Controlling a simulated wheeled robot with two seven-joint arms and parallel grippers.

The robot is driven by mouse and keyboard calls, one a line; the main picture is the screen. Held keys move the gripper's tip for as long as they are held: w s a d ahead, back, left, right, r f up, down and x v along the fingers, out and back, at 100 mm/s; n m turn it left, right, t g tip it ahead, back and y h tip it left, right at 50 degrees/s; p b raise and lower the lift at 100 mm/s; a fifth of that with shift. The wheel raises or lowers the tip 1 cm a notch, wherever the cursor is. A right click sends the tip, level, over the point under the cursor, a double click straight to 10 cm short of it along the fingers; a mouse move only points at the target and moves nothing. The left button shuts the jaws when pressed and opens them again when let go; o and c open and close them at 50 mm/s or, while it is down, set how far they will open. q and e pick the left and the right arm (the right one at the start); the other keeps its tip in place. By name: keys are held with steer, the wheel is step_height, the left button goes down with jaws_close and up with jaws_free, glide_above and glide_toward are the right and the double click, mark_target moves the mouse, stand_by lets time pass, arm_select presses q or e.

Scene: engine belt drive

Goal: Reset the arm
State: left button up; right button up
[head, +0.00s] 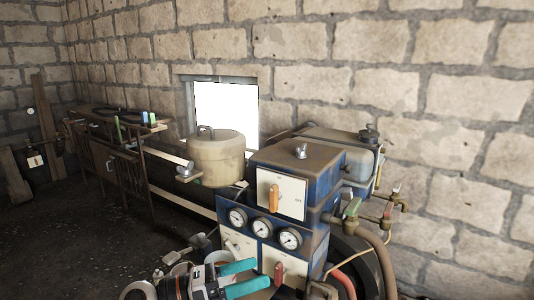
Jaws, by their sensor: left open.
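My left gripper (261,272) is at the bottom centre of the head view, its teal fingers pointing right. The fingers are apart with nothing seen between them. It is in front of the lower part of a blue engine control box (325,170), near a red lever (279,273). I cannot tell whether it touches the box. The box carries a pale panel with an orange handle (274,195) and a row of round gauges (262,228). My right gripper is not in view.
A beige tank (216,158) stands left of the box. Pipes and valves (352,208) stick out at its right, close to the stone wall (455,150). A cluttered workbench (118,165) is at the far left. The dark floor (85,245) at left is clear.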

arm_select(q)
steer(key=a+n+t+y, duration=0.5)
steer(key=n+t, duration=0.3)
steer(key=n, duration=0.4)
steer(key=a+n+t+y, duration=0.5)
steer(key=n+t, duration=0.2)
steer(key=n, duration=0.6)
steer(key=s+a+f+n+g+y, duration=0.2)
steer(key=a+f+n+g+y, duration=0.15)
steer(key=f+n+y, duration=0.2)
steer(key=s+a+f+n+g+y, duration=0.2)
steer(key=a+f+n+y, duration=0.25)
steer(key=f+n, duration=0.25)
steer(key=s+f+n+g+h, duration=0.1)
steer(key=s+f+n+g, duration=0.2)
steer(key=s+f+g, duration=0.55)
steer(key=s+f+n+g+h, duration=0.1)
steer(key=s+f+n+g, duration=0.3)
steer(key=s, duration=0.8)
step_height(320, 180, down, 30)
steer(key=s+d+m+b, duration=0.1)
steer(key=s+m+b, duration=0.1)
steer(key=s+a+f+g, duration=0.1)
steer(key=s+a+f, duration=0.1)
steer(key=s+f, duration=1.4)
steer(key=shift+s+a+g+b, duration=0.15)
steer(key=shift+a+g+b, duration=0.25)
